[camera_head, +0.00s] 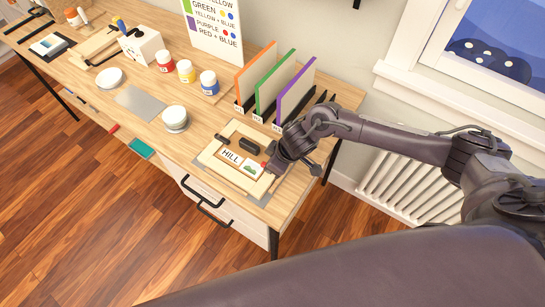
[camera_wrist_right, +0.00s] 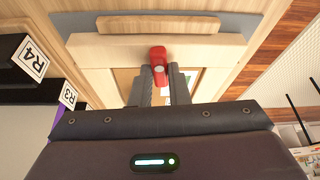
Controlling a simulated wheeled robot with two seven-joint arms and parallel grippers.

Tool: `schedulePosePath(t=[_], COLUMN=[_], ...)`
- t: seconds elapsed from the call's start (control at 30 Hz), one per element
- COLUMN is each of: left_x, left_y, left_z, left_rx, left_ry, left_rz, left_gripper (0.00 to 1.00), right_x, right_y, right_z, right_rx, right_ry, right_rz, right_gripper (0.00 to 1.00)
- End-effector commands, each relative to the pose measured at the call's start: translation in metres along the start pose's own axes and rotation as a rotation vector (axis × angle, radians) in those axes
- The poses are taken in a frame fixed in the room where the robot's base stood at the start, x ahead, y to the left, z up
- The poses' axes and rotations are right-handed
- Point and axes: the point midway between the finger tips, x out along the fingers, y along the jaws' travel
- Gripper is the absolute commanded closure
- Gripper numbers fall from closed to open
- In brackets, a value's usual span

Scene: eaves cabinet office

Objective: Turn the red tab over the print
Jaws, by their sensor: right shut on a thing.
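The red tab (camera_wrist_right: 158,54) sits between the fingertips of my right gripper (camera_wrist_right: 160,80) in the right wrist view, and the gripper is shut on it. The print (camera_head: 253,168), with a green hill picture, lies in the frame beside a card reading HILL (camera_head: 231,156). The gripper partly hides the print in the wrist view. My left gripper is not in view.
A dark-handled block (camera_head: 245,147) lies at the frame's far side. Orange, green and purple upright panels (camera_head: 268,80) stand in dark slots behind it. A round white tub (camera_head: 175,119) and paint jars (camera_head: 208,82) stand to the left. The desk's front edge is close.

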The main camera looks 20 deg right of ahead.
Motion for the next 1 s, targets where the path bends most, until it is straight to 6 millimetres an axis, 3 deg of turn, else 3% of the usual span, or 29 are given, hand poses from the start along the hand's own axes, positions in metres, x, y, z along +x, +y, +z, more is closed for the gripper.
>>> schedulePosePath(t=[0.23,0.83,0.87,1.0], left_x=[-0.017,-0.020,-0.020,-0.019], left_y=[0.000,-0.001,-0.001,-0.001], left_z=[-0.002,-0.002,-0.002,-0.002], left_rx=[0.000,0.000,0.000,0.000], left_ry=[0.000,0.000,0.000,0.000], left_rz=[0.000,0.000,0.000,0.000], left_gripper=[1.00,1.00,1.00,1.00], right_x=[-0.002,-0.001,-0.001,0.000], right_y=[0.000,0.002,0.002,0.001], right_z=[-0.003,-0.002,-0.002,-0.002], right_rx=[0.091,0.122,0.122,0.121], right_ry=[0.004,0.006,0.006,0.004], right_rz=[0.037,0.052,0.052,0.051], right_gripper=[1.00,1.00,0.81,0.63])
